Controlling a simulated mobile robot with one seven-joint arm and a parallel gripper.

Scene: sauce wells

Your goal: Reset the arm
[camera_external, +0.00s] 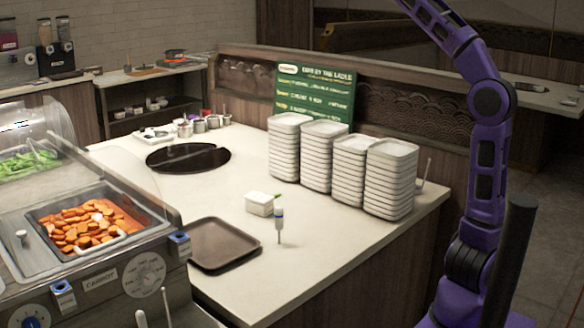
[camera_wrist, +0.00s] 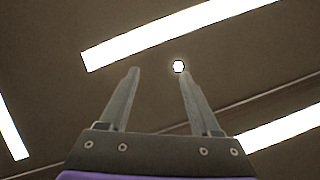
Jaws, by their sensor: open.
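My gripper (camera_wrist: 159,75) shows in the wrist view with its two grey fingers spread apart and nothing between them. Behind the fingers are a dark ceiling and bright light strips (camera_wrist: 165,32), so the wrist camera faces upward. In the external view my purple arm (camera_external: 487,150) rises at the right, beside the counter, and leaves the picture at the top. My gripper is outside that view.
The white counter (camera_external: 330,240) bears stacked white plates (camera_external: 325,160), a green sign (camera_external: 315,92), a brown tray (camera_external: 222,245), a small white box (camera_external: 259,205) and a dark round plate (camera_external: 188,158). A carrot well (camera_external: 85,228) stands at left. A partition (camera_external: 420,95) runs behind.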

